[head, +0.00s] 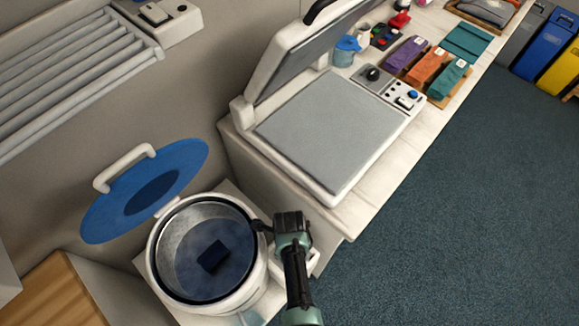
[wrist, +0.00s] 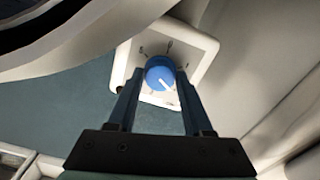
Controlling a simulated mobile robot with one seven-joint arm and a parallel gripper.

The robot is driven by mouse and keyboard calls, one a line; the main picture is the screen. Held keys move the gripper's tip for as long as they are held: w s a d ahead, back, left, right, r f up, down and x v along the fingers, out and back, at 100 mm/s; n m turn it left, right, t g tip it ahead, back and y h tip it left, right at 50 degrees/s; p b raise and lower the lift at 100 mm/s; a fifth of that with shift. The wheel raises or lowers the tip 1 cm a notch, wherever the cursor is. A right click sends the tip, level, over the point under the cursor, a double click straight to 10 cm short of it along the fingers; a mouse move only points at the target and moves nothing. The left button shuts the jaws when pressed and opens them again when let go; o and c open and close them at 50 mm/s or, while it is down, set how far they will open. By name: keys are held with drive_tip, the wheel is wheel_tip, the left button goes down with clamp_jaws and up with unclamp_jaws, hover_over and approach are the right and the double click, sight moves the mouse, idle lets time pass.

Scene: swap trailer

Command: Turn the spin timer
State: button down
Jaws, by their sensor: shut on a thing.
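The spin timer is a blue round knob (wrist: 160,72) with a white pointer mark, set on a white panel (wrist: 186,50) with small dial marks in the wrist view. The pointer is toward the lower right. My gripper (wrist: 158,82) has one finger on each side of the knob and is shut on it. In the head view my gripper (head: 264,226) is beside the right rim of the white round spinner (head: 158,240), and the knob is hidden there. The spinner's blue lid (head: 106,218) stands open, and a dark folded cloth (head: 213,257) lies inside the drum.
A white press (head: 305,128) with its top raised stands on the counter (head: 392,170) behind the spinner. Folded purple, orange and teal cloths (head: 428,66) lie farther along. A wooden surface (head: 48,295) is at lower left. The carpeted floor (head: 470,210) at right is clear.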

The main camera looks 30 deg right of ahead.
drive_tip(key=shift+c, duration=1.6)
unclamp_jaws()
wheel_tip(320, 180, up, 13)
drive_tip(key=p, duration=0.1)
